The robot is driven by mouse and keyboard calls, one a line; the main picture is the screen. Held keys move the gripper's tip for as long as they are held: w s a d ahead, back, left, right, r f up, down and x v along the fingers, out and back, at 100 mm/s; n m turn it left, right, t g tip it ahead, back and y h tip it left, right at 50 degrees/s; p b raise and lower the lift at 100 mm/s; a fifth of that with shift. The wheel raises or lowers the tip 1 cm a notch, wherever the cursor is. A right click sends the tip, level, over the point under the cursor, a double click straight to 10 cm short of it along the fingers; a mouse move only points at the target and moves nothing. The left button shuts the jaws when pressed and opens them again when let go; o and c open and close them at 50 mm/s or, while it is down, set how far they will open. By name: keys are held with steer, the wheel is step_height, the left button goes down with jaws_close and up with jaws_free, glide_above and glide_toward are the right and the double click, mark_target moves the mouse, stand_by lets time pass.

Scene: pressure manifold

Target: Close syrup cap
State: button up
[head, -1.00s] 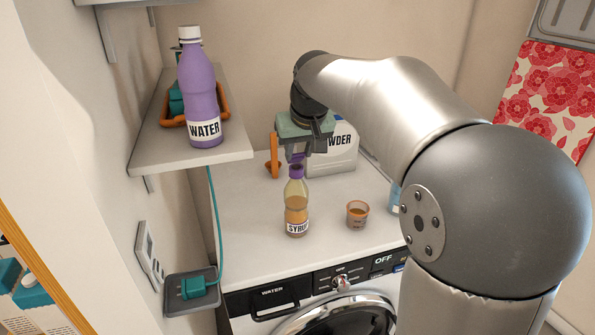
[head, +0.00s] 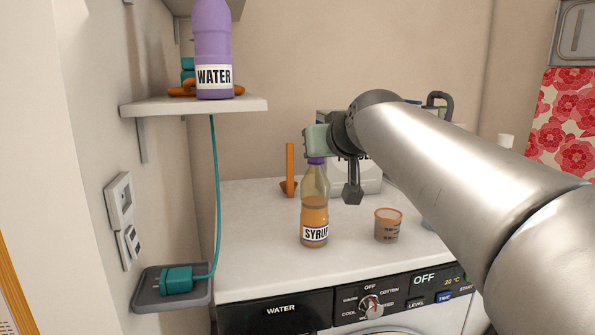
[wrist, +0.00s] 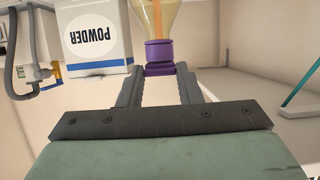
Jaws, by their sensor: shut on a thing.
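The syrup bottle (head: 315,213) stands upright on the white counter, with amber liquid in it. Its label is partly cut off from view at the right. My gripper (wrist: 160,76) is shut on the purple syrup cap (wrist: 160,70), with one finger on each side. In the wrist view the cap sits against the purple neck ring (wrist: 159,50) of the bottle, in line with it. I cannot tell whether it is fully tight. In the head view my gripper (head: 317,151) is at the bottle's top and covers most of the cap.
A measuring cup (head: 388,226) stands right of the bottle. A powder box (wrist: 96,38) and an orange tool (head: 290,172) are behind. A shelf (head: 190,105) with a purple water bottle (head: 213,50) is upper left. The counter's front left is clear.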

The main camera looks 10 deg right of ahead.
steer(key=shift+f+b, duration=0.3)
steer(key=shift+b, duration=0.25)
steer(key=shift+r, duration=0.1)
steer(key=o, duration=1)
steer(key=shift+r, duration=0.1)
